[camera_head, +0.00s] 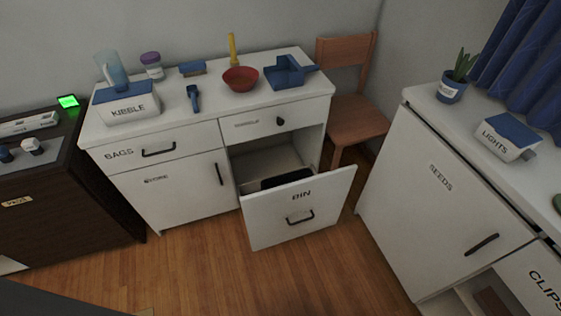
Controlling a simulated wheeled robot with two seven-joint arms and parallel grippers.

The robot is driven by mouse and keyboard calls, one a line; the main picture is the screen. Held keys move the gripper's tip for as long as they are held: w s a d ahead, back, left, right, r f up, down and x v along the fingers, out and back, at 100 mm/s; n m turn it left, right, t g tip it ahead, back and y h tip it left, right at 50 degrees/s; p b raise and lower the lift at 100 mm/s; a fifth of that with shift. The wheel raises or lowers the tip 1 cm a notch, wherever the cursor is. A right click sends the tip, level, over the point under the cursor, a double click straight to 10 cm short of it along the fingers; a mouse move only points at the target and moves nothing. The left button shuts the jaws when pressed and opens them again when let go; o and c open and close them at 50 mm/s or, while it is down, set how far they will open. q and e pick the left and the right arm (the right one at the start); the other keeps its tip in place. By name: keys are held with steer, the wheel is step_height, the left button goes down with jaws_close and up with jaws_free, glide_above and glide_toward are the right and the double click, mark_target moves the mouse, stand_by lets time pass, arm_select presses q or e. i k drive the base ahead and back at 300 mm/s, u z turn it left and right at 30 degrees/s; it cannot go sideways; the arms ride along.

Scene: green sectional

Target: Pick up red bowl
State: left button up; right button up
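The red bowl (240,80) sits upright on top of the white cabinet (210,112) against the back wall. It stands near the middle of the cabinet top, left of a blue dustpan-like tray (288,72). A yellow upright object (233,50) stands just behind the bowl. The bowl's inside looks empty. Neither of my grippers shows in the head view, so I cannot see whether they are open or shut.
A bin drawer (300,208) is pulled out below the bowl, jutting over the wooden floor. A kibble box (127,103), a jar (152,65) and a blue scoop-like tool (194,97) share the cabinet top. A wooden chair (357,118) stands right; a seeds cabinet (430,200) is nearer.

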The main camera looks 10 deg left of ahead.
mark_target(240, 79)
steer(key=u, duration=0.45)
steer(key=k, duration=1.15)
steer(key=u, duration=1.05)
steer(key=i, duration=1.1)
steer(key=z, duration=0.5)
steer(key=i, duration=0.75)
steer(key=z, duration=1.2)
steer(key=i, duration=0.35)
steer(key=z, duration=0.35)
